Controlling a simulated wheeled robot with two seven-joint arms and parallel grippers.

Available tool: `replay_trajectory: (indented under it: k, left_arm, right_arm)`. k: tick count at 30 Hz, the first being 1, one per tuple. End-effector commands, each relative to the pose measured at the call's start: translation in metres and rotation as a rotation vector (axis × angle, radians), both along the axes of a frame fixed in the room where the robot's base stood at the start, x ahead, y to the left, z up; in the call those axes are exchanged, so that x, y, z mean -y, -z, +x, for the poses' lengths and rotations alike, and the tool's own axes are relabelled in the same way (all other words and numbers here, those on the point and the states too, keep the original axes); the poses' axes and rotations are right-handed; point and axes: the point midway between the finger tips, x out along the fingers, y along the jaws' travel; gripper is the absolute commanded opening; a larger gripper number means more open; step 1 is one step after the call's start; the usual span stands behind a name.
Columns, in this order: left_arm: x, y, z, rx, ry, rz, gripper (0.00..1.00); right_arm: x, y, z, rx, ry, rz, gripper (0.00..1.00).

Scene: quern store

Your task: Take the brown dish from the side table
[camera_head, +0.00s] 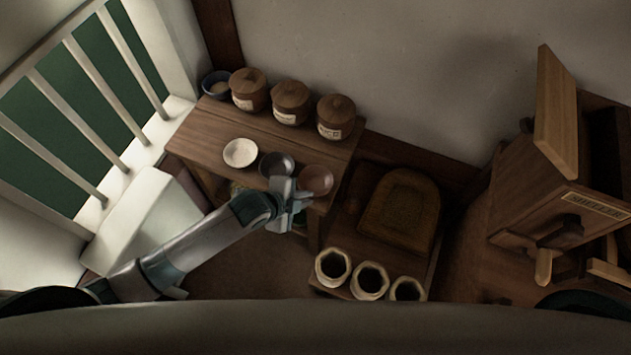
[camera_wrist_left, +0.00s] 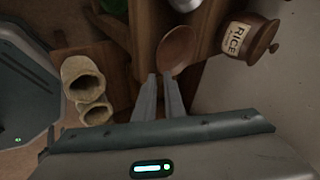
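The brown dish (camera_head: 316,179) sits near the right front corner of the wooden side table (camera_head: 205,135). It also shows in the left wrist view (camera_wrist_left: 178,48), just beyond my fingertips. My left gripper (camera_head: 299,198) is at the front edge of the table, close to the dish's near left side. In the left wrist view its two fingers (camera_wrist_left: 159,78) are a little apart, with the dish's near rim at their tips. I cannot tell whether they touch it. My right gripper is not in view.
A dark bowl (camera_head: 277,165) and a white bowl (camera_head: 240,153) stand left of the dish. Lidded jars (camera_head: 290,102) line the table's back, with a blue bowl (camera_head: 216,84) beside them. Open sacks (camera_head: 370,280) stand below right. A wooden machine (camera_head: 560,170) is at the right.

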Motion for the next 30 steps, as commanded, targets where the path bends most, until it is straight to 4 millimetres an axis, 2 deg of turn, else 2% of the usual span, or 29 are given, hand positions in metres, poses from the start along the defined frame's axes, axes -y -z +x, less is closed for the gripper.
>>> replay_trajectory:
  k: [8, 21, 30]
  left_arm:
    - [0.002, 0.007, 0.005, -0.001, 0.0, 0.0, 0.09]
    - [0.014, 0.041, 0.024, 0.0, -0.001, 0.001, 0.09]
    - [0.015, 0.043, 0.026, 0.0, 0.0, 0.0, 0.09]
  right_arm:
    - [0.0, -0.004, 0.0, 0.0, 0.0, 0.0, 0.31]
    - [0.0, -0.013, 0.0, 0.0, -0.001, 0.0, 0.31]
    - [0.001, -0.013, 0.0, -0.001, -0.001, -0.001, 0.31]
